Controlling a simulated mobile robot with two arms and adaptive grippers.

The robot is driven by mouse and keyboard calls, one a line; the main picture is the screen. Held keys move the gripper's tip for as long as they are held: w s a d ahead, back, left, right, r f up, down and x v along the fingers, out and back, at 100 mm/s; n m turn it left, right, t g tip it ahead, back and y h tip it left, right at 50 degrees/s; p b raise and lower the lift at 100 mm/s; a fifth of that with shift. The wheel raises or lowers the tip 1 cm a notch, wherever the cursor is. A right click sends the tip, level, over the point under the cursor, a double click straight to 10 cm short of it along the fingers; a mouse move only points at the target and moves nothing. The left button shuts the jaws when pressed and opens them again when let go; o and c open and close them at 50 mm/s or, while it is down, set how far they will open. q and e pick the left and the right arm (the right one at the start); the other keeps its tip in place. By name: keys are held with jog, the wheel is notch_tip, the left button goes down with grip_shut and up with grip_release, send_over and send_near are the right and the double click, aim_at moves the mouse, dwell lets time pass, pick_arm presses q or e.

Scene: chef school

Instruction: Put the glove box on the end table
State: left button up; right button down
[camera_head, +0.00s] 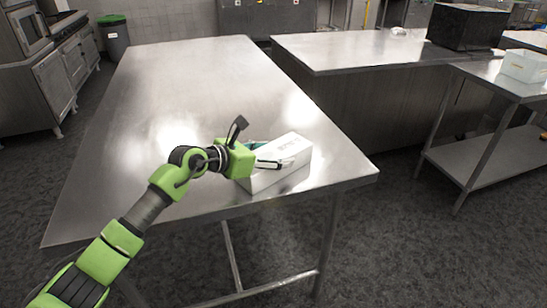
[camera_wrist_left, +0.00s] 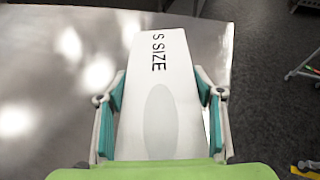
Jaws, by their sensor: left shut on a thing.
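The glove box (camera_head: 297,152) is a long white box near the front right corner of the large steel table (camera_head: 190,85). In the left wrist view the glove box (camera_wrist_left: 157,70) shows "S SIZE" lettering and a grey oval on its top. My left gripper (camera_head: 262,158) is shut on the glove box, one finger along each long side. I cannot tell whether the box rests on the steel or is slightly lifted. A smaller steel table (camera_head: 485,71) with a lower shelf stands at the right. My right gripper is not in view.
A white bin (camera_head: 525,66) sits on the smaller table. A black box (camera_head: 465,26) stands on the back counter (camera_head: 345,50). Dark floor (camera_head: 400,225) lies open between the large table and the smaller one. The large table is otherwise clear.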

pick_arm(q)
jog(key=o, duration=1)
jog(key=shift+f, duration=0.15)
jog(key=shift+c, duration=0.2)
jog(key=o, duration=0.4)
jog(key=shift+r, duration=0.2)
jog(key=b+v, duration=0.1)
jog(key=v, duration=1)
jog(key=shift+a, duration=0.1)
jog(key=shift+s+a+r, duration=0.25)
jog(key=shift+s+a, duration=0.05)
jog(key=shift+a, duration=0.05)
